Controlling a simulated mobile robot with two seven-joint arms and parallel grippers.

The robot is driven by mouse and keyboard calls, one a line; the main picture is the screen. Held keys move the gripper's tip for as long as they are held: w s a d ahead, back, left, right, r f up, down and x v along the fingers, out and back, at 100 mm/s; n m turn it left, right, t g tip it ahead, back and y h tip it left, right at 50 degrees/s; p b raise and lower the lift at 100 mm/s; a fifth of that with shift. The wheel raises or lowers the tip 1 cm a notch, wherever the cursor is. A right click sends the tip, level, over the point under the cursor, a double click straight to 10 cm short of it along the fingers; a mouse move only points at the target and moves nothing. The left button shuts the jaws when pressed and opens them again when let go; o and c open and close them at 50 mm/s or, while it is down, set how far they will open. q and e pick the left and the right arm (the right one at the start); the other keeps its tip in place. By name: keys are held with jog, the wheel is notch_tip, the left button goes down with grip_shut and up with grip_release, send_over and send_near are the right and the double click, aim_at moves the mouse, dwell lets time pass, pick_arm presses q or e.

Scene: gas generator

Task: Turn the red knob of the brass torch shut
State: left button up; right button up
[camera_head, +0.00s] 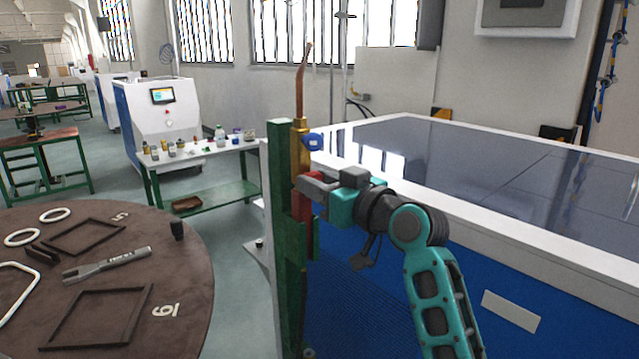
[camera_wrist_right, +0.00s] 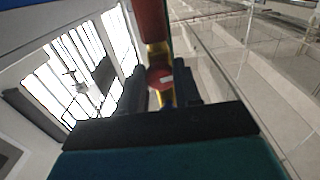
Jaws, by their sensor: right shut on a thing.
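The brass torch (camera_head: 299,139) stands upright at a green post (camera_head: 281,180), with a bent copper tube (camera_head: 301,80) rising from its top. A blue knob (camera_head: 313,141) sits on its upper right side. Its red handle (camera_head: 302,207) shows below my right gripper (camera_head: 304,184), which reaches in from the right at the torch's lower body. In the wrist view, the red knob (camera_wrist_right: 160,77) with a white mark lies between the dark fingers of my right gripper (camera_wrist_right: 160,90), which is shut on it. In the head view the gripper hides this knob. My left gripper is out of view.
A large blue and white machine (camera_head: 480,170) with a dark glossy top stands close on the right. A round brown table (camera_head: 190,270) with frames, rings and a grey tool is at lower left. A green bench (camera_head: 225,188) with small items stands behind.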

jog(key=shift+m, duration=0.3)
jog(key=m, duration=1.8)
jog(key=shift+r, duration=0.1)
jog(key=shift+m, duration=0.4)
jog(key=o, duration=1)
jog(key=shift+o, duration=0.2)
jog(key=shift+s, duration=0.1)
